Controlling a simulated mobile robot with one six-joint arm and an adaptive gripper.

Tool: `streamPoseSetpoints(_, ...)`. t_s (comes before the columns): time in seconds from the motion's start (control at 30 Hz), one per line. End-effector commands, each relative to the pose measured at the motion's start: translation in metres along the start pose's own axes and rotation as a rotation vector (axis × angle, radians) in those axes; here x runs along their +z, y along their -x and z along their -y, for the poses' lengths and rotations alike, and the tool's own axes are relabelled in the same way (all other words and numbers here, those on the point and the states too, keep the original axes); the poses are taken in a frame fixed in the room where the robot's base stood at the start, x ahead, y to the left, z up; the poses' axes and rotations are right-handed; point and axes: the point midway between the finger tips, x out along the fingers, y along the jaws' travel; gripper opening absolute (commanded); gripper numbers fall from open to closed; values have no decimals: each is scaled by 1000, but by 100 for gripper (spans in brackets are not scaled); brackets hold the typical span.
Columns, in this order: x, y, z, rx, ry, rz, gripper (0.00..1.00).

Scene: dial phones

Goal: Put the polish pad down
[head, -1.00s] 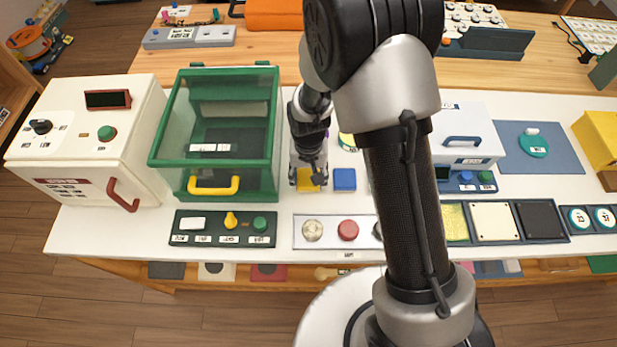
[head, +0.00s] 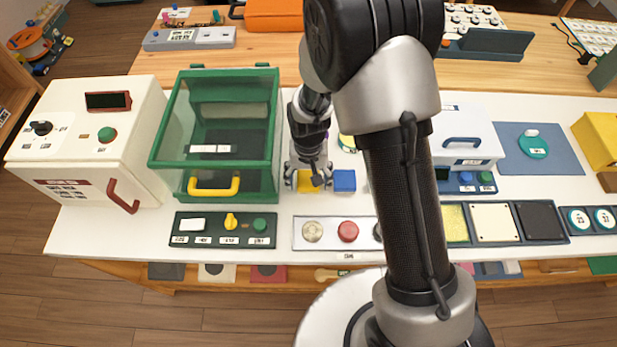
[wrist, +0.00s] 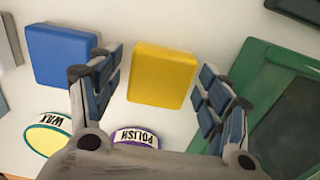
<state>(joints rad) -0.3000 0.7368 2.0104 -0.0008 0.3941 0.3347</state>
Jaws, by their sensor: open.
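A square yellow pad (wrist: 162,74), which I take to be the polish pad, lies flat on the white tabletop (wrist: 215,30) between my fingers. My gripper (wrist: 160,85) is open, with a gap on each side of the pad. In the head view my gripper (head: 309,181) points down over the same yellow pad (head: 308,186), partly hiding it. A square blue pad (wrist: 62,55) lies beside it, just outside one finger; it also shows in the head view (head: 344,181). A round item labelled POLISH (wrist: 137,138) is partly hidden by my gripper.
A round item labelled WAX (wrist: 50,139) lies near the blue pad. A green-framed glass box (head: 215,135) stands close on the left of my gripper. A plate with buttons (head: 325,246) lies in front. My arm hides part of the table to the right.

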Motion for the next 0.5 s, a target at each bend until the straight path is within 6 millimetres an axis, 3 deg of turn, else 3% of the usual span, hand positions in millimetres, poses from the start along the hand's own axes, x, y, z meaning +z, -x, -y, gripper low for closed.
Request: streamPoseSetpoints(0.5, -1, 102, 0, -1, 0, -3, 71)
